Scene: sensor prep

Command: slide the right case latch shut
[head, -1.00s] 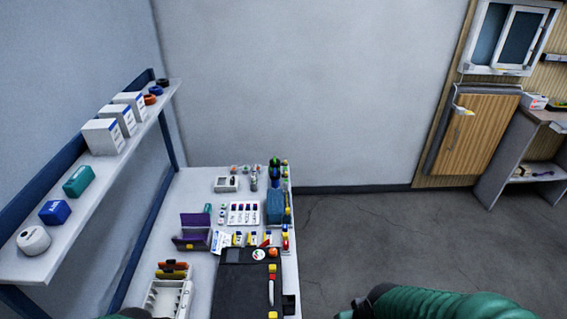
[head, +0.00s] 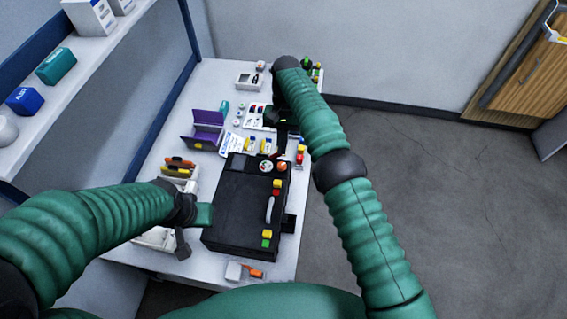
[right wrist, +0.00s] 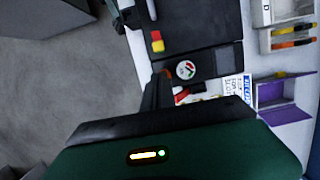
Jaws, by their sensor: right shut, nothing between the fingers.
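The black case (head: 235,205) lies closed on the table, its handle (head: 269,209) along its right edge. Two yellow latches flank the handle: the far latch (head: 277,183) shows red beside it, the near latch (head: 267,234) shows green. The far latch also shows in the right wrist view (right wrist: 156,36), with red and yellow. My right gripper (head: 282,142) is shut and empty, above the table just beyond the case's far end, apart from both latches. My left gripper (head: 184,245) hangs by the case's left side; its fingers are too unclear to judge.
A purple open box (head: 206,132) and a white rack (head: 254,116) stand beyond the case. A pale tray (head: 152,238) sits left of it, partly behind my left arm. A small white and orange item (head: 243,271) lies at the near edge. Floor is clear at right.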

